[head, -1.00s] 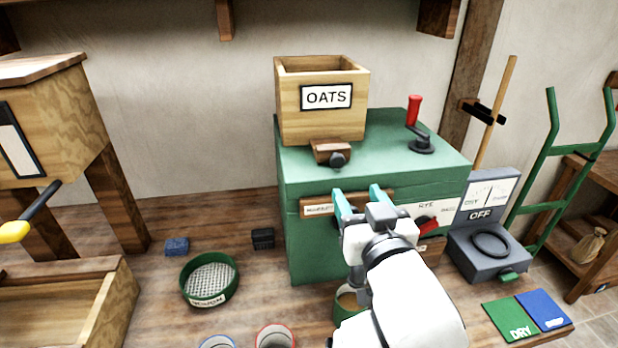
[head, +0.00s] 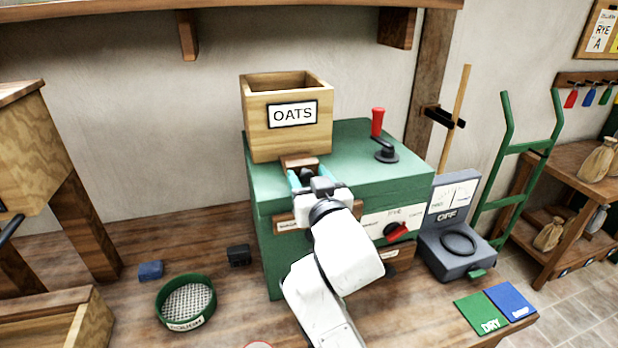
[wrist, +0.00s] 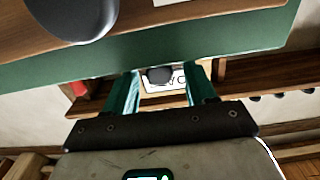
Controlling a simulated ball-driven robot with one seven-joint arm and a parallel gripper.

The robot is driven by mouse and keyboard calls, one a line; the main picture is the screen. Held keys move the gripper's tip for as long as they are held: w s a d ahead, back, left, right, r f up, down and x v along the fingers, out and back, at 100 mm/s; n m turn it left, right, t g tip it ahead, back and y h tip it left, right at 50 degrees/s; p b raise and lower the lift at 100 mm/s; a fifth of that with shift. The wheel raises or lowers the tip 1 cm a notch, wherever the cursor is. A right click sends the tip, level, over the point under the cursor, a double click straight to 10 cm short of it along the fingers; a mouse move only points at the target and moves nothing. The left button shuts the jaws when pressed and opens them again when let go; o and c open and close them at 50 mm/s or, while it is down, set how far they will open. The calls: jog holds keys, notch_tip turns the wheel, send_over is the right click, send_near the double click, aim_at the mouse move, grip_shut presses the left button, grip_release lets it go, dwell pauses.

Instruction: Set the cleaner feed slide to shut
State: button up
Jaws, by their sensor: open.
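The cleaner is a green cabinet (head: 355,160) with a wooden hopper marked OATS (head: 290,135) on top. A small brown wooden slide block (head: 298,162) sits at the foot of the hopper, at the cabinet's top front edge; I take it for the feed slide. Its dark knob (wrist: 160,74) shows between my fingers in the wrist view, against the white label. My gripper (head: 308,175) is open just in front of the block and hides the knob in the head view. In the wrist view my gripper (wrist: 160,90) appears empty. I cannot tell whether it touches the knob.
A red-handled crank (head: 378,125) stands on the cabinet's top right. A red pointer dial (head: 397,232) is on the front. A grey meter box (head: 458,245) marked OFF stands to the right. A round sieve (head: 186,303) and a blue block (head: 151,270) lie left on the bench.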

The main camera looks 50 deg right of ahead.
grip_shut()
dwell(0.5)
